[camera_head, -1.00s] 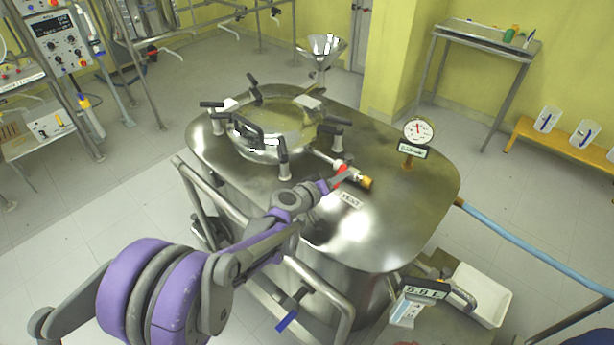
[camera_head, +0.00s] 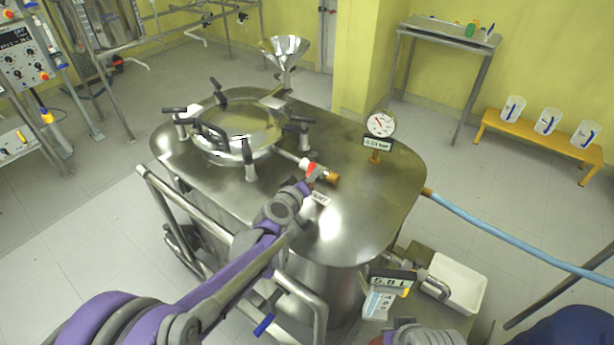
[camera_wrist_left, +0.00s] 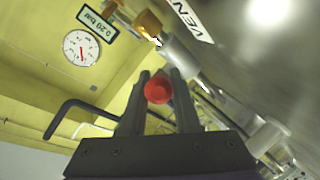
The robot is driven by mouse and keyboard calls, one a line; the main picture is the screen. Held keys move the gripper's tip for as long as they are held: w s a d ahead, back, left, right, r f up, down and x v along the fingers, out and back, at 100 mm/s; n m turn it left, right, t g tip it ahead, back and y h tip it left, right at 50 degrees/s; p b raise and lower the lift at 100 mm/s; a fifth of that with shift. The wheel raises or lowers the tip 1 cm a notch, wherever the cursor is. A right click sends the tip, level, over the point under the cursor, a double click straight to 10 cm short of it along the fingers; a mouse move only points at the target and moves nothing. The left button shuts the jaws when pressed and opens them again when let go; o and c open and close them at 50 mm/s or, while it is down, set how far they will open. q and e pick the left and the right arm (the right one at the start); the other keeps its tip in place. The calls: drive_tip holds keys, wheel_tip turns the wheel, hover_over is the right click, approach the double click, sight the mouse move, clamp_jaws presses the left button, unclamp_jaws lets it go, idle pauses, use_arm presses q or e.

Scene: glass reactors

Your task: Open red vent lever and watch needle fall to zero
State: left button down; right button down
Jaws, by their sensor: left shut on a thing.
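The red vent lever (camera_head: 312,170) sits on the vent pipe on top of the steel vessel (camera_head: 345,225). My left gripper (camera_head: 308,183) is shut on the lever. In the left wrist view, the lever's round red end (camera_wrist_left: 158,90) shows between the two dark fingers of the left gripper (camera_wrist_left: 160,78). The dial gauge (camera_head: 380,124) stands on the vessel to the right, with a display reading about 0.23 bar. The left wrist view also shows the gauge (camera_wrist_left: 82,48), its display reading about 0.20 bar. My right gripper is not in view.
A VENT label (camera_head: 320,199) lies beside the valve, and an orange cap (camera_head: 332,178) ends the pipe. The round lid (camera_head: 240,125) with black-handled clamps is to the left. A blue hose (camera_head: 500,228) leaves the vessel's right side. A rail runs along the near side.

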use_arm(q)
drive_tip(key=c, duration=0.6)
unclamp_jaws()
drive_tip(key=shift+s, duration=0.1)
drive_tip(key=v, duration=1)
drive_tip(key=shift+s+a+r+p, duration=0.1)
drive_tip(key=shift+s+a+p, duration=0.15)
drive_tip(key=shift+p, duration=0.1)
drive_tip(key=shift+d, duration=0.1)
